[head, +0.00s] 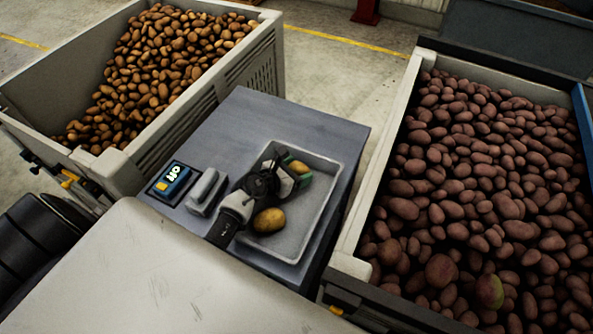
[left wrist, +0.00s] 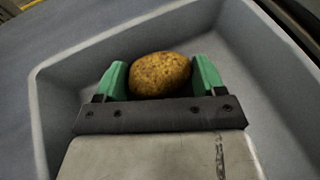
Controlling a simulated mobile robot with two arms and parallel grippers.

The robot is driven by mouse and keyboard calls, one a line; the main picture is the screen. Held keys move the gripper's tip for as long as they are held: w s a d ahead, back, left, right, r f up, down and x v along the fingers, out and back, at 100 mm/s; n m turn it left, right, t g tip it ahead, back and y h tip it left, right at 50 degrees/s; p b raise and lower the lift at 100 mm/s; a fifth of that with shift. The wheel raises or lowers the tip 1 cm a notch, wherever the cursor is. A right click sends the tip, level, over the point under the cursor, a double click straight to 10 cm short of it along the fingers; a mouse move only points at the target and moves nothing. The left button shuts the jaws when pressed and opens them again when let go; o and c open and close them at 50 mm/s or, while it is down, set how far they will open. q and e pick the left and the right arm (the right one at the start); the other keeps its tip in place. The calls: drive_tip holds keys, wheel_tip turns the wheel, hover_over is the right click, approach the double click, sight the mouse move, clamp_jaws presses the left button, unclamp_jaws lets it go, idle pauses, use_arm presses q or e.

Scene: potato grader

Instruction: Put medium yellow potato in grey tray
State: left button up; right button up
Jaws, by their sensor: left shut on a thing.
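The grey tray (head: 291,247) lies on a grey-blue table; its walls also show around my gripper in the left wrist view (left wrist: 52,105). My left gripper (head: 295,168) is over the far part of the tray and shut on a yellow potato (head: 299,167). In the left wrist view this potato (left wrist: 160,74) sits between the two green fingertips, inside the tray's outline. I cannot tell whether it touches the tray floor. A second yellow potato (head: 269,220) lies in the near part of the tray, beside my wrist. My right gripper is out of view.
A small device with a blue screen (head: 172,181) and a grey block-like object (head: 205,190) stand left of the tray. A crate (head: 258,70) of yellow-brown potatoes is at the back left. A crate (head: 343,250) of reddish potatoes is at the right.

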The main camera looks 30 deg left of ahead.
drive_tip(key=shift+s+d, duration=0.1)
use_arm(q)
drive_tip(key=shift+f, duration=0.15)
drive_tip(key=o, duration=0.9)
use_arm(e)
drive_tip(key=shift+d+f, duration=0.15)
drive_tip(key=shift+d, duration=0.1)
use_arm(q)
drive_tip(key=shift+o, duration=0.2)
drive_tip(key=shift+r, duration=0.25)
drive_tip(key=v, duration=1.2)
drive_tip(key=shift+s, duration=0.1)
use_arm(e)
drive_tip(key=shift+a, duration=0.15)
